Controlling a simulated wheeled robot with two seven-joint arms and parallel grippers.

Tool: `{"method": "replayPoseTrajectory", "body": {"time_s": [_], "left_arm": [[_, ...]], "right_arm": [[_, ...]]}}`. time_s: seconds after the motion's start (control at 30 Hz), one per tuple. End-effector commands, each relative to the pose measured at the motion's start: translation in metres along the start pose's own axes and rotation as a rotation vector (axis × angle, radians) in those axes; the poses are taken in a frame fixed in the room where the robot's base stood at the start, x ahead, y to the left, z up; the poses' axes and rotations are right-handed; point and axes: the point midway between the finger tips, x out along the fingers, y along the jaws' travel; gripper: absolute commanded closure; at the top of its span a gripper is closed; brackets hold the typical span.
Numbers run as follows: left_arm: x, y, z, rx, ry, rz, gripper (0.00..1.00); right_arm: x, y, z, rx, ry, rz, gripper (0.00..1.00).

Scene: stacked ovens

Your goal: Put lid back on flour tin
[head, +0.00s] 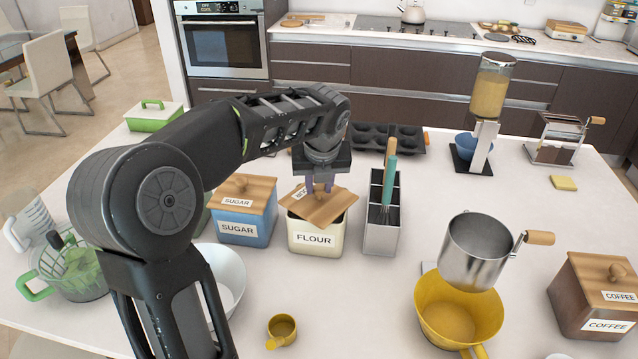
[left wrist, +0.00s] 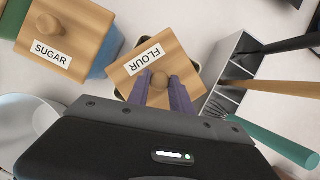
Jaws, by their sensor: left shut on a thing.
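The cream flour tin (head: 316,238) stands on the white table with its FLOUR label facing me. Its wooden lid (head: 334,209) is over the tin's mouth, turned at an angle to the tin and looking tilted; I cannot tell whether it touches the rim. My left gripper (head: 319,189) points down with its purple fingers shut on the lid's round knob. In the left wrist view the lid (left wrist: 150,55) lies crooked over the tin, whose dark rim shows at the lid's edges. The gripper fingers (left wrist: 167,92) are on both sides of the knob. My right gripper is not in view.
The blue sugar tin (head: 240,228) stands close to the left of the flour tin, and a metal utensil holder (head: 381,237) close to the right. A white bowl (head: 228,272) is partly behind my arm. A yellow measuring cup (head: 282,328) is in front, with clear table around it.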

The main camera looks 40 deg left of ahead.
Motion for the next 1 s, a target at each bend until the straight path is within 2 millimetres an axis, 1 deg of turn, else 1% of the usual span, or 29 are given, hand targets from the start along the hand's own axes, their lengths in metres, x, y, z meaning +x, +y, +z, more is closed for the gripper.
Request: {"method": "replayPoseTrajectory", "body": {"time_s": [0.03, 0.07, 0.37, 0.53, 0.57, 0.8, 1.0], "left_arm": [[-0.0002, -0.0001, 0.0002, 0.000, -0.001, 0.000, 1.00], [-0.0002, -0.0001, 0.0002, 0.000, -0.001, 0.000, 0.73], [-0.0002, 0.0000, 0.0002, 0.000, -0.001, 0.000, 0.49], [-0.0002, 0.0000, 0.0001, 0.000, 0.000, 0.000, 0.49], [0.0001, 0.0001, -0.0001, 0.000, 0.000, 0.000, 0.47], [0.0000, 0.0000, 0.0000, 0.000, 0.000, 0.000, 0.27], [0.0000, 0.0000, 0.0000, 0.000, 0.000, 0.000, 0.27]], "right_arm": [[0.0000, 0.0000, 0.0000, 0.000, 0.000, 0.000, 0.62], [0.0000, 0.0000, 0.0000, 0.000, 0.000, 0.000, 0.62], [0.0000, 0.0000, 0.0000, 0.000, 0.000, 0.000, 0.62], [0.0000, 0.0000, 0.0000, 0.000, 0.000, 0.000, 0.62], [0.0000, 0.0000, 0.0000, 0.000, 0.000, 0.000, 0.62], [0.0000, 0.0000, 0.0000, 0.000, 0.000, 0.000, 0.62], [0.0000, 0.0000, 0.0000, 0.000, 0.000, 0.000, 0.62]]}}
